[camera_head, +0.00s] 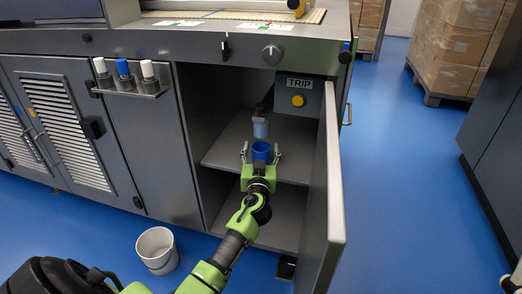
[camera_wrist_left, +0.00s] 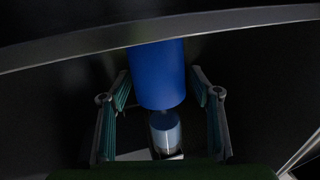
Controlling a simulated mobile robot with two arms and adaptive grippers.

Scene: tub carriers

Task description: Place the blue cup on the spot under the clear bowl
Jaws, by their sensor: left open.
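The blue cup (camera_head: 261,150) appears to stand upright on the upper shelf inside the open cabinet, below and slightly in front of the clear bowl. The clear bowl (camera_head: 260,129) looks pale blue and hangs from a dark fitting. My left gripper (camera_head: 260,154) is open, with one finger on each side of the cup. In the left wrist view the cup (camera_wrist_left: 157,72) sits between the spread fingers, with gaps on both sides, and the clear bowl (camera_wrist_left: 166,131) shows past it. The spot under the bowl is hidden. My right gripper is not in view.
The cabinet door (camera_head: 326,200) stands open right of my left arm. The shelf (camera_head: 225,153) has bare room left of the cup. A TRIP box (camera_head: 299,98) with a yellow button is mounted at the upper right. A white bucket (camera_head: 157,249) stands on the floor.

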